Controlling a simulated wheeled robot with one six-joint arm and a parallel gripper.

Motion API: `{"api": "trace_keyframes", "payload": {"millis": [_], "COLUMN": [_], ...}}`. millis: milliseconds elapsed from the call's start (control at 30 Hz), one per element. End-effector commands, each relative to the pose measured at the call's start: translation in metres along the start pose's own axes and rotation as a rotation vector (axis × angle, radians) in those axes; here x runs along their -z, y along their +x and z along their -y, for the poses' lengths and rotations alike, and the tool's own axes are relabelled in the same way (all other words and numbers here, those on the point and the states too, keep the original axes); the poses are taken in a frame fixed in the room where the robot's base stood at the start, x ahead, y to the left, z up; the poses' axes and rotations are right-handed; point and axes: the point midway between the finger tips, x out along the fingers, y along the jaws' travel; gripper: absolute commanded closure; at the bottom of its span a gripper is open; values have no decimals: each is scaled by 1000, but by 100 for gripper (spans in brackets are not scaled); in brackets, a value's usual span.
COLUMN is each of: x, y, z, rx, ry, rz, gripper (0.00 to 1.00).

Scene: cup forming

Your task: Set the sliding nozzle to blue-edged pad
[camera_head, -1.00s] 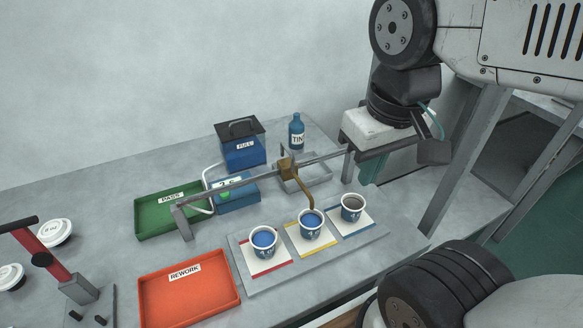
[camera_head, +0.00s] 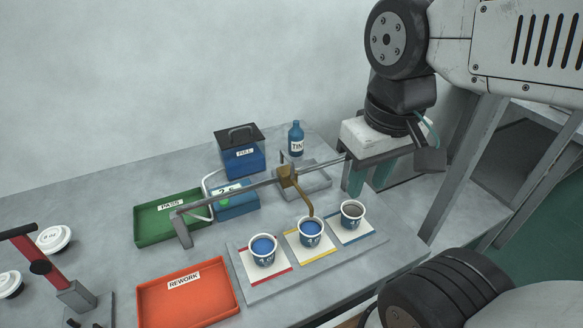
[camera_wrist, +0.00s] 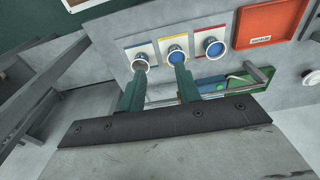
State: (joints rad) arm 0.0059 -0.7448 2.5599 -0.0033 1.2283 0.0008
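The sliding nozzle (camera_head: 286,178) is a brass block on a metal rail, with a curved spout reaching down to the cup on the yellow-edged pad (camera_head: 325,253). The blue-edged pad (camera_head: 371,233) lies to its right and holds a white-rimmed cup (camera_head: 352,214) with a grey-brown inside. The blue-edged pad also shows at left in the wrist view (camera_wrist: 130,48). My gripper (camera_head: 367,184) is at the rail's right end, right of the nozzle and apart from it. Its green fingers are spread and empty in the wrist view (camera_wrist: 160,76). The nozzle is not clear there.
The red-edged pad (camera_head: 284,279) at left holds a cup with blue inside, like the yellow-edged one. A blue bottle (camera_head: 296,140) and a blue FILL box (camera_head: 242,160) stand behind the rail. A green PASS tray (camera_head: 150,228) and an orange REWORK tray (camera_head: 205,305) lie left.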

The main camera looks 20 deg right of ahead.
Motion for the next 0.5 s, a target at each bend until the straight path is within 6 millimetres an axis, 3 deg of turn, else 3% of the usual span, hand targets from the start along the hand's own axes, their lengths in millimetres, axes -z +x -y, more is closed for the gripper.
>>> {"api": "trace_keyframes", "payload": {"millis": [167, 500], "x": [24, 144], "y": [10, 30], "z": [-1, 4], "rx": [11, 114], "ry": [21, 47], "rz": [93, 186], "gripper": [67, 67]}}
